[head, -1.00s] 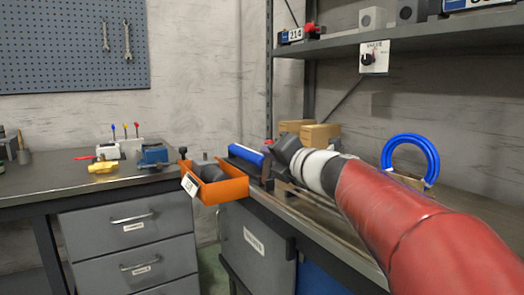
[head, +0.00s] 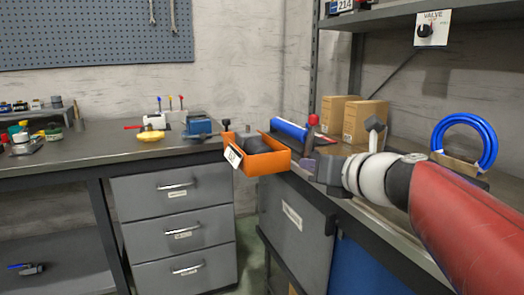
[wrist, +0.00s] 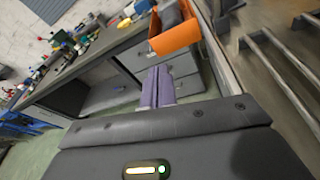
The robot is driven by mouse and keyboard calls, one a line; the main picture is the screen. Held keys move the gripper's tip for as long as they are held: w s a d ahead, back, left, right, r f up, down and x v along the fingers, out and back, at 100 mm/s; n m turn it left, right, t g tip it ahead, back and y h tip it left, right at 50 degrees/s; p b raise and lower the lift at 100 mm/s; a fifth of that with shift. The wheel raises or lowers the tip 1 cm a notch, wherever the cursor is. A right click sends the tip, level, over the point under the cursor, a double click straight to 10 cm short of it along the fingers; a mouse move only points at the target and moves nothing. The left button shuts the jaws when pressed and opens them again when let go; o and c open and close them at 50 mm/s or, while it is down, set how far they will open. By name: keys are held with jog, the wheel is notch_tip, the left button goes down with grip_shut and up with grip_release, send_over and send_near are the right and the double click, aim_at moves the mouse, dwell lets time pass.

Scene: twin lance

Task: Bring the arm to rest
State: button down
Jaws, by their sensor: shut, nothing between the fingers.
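My arm (head: 450,225), with red links and a white and grey wrist, reaches in from the right over the right-hand bench in the head view. My gripper (head: 306,163) is at its end, close to the right of the orange bin as seen there. In the wrist view, the two purple-grey fingers of my gripper (wrist: 157,88) lie side by side, shut and empty. Behind them are the drawers, with the orange bin (wrist: 174,32) above. Whether the gripper touches anything is hard to tell.
The orange bin (head: 267,163) holds dark items at the bench corner. A blue block (head: 289,130), a red-knobbed lever (head: 312,119), cardboard boxes (head: 364,120) and a blue ring (head: 487,148) stand around the arm. A shelf (head: 430,23) runs above; grey drawers (head: 178,212) are at left.

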jog(key=s+a+f+n+g+h, duration=0.25)
jog(key=s+f+n+g, duration=0.25)
jog(key=s+f+n, duration=1)
jog(key=s+d+f+n+g+h, duration=0.1)
jog(key=s+d+f+n+h, duration=0.1)
jog(key=n, duration=0.7)
jog(key=s+d+f+n+g+h, duration=0.2)
jog(key=f+n, duration=0.4)
jog(key=n, duration=0.3)
jog(key=shift+s+d+n, duration=0.4)
jog(key=shift+s+d, duration=0.05)
jog(key=shift+s, duration=0.6)
